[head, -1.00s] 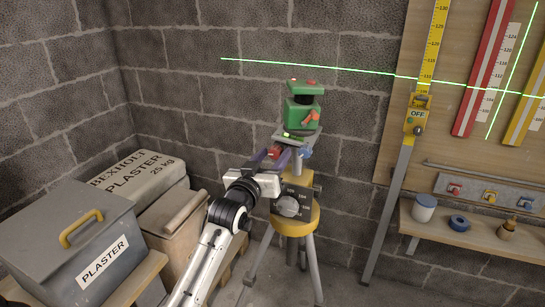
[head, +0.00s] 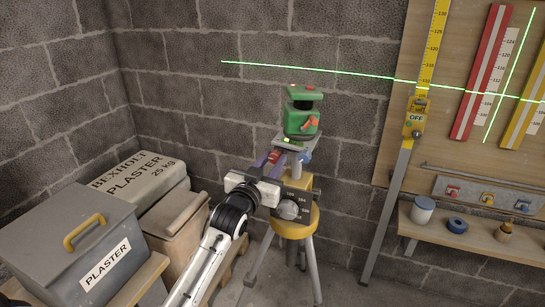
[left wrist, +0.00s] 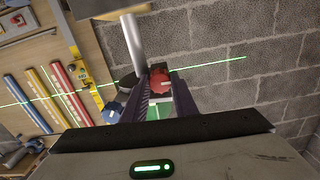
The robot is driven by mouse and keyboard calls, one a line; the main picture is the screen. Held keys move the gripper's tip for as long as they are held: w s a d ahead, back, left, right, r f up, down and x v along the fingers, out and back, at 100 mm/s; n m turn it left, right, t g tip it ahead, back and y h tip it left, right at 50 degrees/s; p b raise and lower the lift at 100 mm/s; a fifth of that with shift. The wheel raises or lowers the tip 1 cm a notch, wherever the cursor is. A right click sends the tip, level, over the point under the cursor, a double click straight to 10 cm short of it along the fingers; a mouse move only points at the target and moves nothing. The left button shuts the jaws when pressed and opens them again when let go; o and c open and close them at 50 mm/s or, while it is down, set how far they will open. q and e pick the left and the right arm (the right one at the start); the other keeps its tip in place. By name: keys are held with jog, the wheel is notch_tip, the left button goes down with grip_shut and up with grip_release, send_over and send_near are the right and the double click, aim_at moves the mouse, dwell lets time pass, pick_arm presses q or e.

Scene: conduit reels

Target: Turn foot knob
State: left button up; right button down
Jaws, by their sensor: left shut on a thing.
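My left gripper (head: 276,160) reaches in from the left at the levelling base under the green laser level (head: 301,117). Its fingers are shut on the red foot knob, which shows between the fingertips in the left wrist view (left wrist: 159,80). A blue foot knob (head: 305,156) sits on the right of the base, clear of the fingers. It also shows left of the fingers in the left wrist view (left wrist: 113,112). The laser level stands on the base above a tripod (head: 297,222) with a yellow collar. My right gripper is out of view.
A staff with a yellow box marked OFF (head: 415,117) stands right of the tripod. A green laser line crosses the wall and staff. A grey plaster bin (head: 70,245) and plaster bag (head: 140,178) stand at left. A shelf (head: 480,237) hangs at right.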

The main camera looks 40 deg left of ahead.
pick_arm(q)
jog(key=m+p, duration=0.1)
jog(key=m, duration=0.1)
jog(key=shift+r+m, duration=0.1)
jog(key=shift+m, duration=0.2)
jog(key=shift+m+p, duration=0.9)
jog(key=shift+m, duration=0.7)
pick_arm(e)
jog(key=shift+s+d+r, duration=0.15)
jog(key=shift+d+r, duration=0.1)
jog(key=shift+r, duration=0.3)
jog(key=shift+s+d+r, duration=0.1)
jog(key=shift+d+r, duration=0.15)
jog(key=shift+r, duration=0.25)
pick_arm(q)
jog(key=shift+m, duration=0.3)
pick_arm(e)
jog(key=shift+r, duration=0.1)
pick_arm(q)
jog(key=o, duration=1.1)
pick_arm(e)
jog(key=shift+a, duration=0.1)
pick_arm(q)
jog(key=v, duration=1)
jog(key=shift+s, duration=0.2)
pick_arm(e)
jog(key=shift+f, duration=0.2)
